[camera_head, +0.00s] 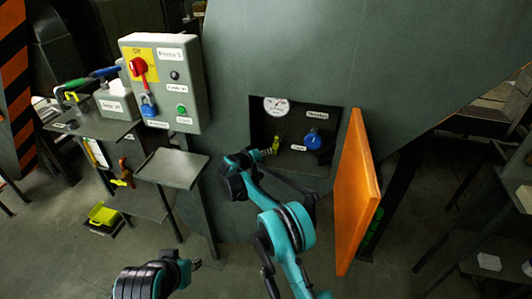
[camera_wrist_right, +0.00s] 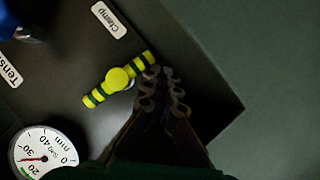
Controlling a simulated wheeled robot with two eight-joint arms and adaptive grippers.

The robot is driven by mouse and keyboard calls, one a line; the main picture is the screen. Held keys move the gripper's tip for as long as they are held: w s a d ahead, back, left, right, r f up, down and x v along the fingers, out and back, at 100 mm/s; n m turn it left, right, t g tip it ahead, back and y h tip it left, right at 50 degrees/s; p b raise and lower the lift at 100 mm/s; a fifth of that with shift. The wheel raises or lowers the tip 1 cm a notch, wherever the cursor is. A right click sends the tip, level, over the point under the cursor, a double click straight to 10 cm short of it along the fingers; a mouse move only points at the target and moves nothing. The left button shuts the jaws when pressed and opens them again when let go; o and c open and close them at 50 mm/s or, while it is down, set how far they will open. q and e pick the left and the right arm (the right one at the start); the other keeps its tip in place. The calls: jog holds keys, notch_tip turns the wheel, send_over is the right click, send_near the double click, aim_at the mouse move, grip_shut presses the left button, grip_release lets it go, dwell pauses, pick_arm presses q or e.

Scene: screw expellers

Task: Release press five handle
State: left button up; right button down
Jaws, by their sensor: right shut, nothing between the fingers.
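The press handle, a yellow bar with dark bands and a round hub, shows in the right wrist view (camera_wrist_right: 118,79), under a label reading Clamp; it lies slanted. In the head view it is a small yellow-green piece (camera_head: 276,145) inside the recess. My right gripper (camera_head: 268,152) reaches into the recess, and its closed fingertips (camera_wrist_right: 162,78) are beside the upper right end of the handle, with nothing between them. I cannot tell whether they touch it. My left gripper (camera_head: 195,263) is low at the left, away from the press; its fingers are too small to read.
An orange door (camera_head: 358,195) stands open right of the recess. Inside are a dial gauge (camera_head: 277,106) and a blue knob (camera_head: 313,140). The Press 5 control box (camera_head: 165,83) with a red switch is at left. A shelf (camera_head: 172,168) sits below it.

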dwell(0.6)
jog(key=v, duration=1.2)
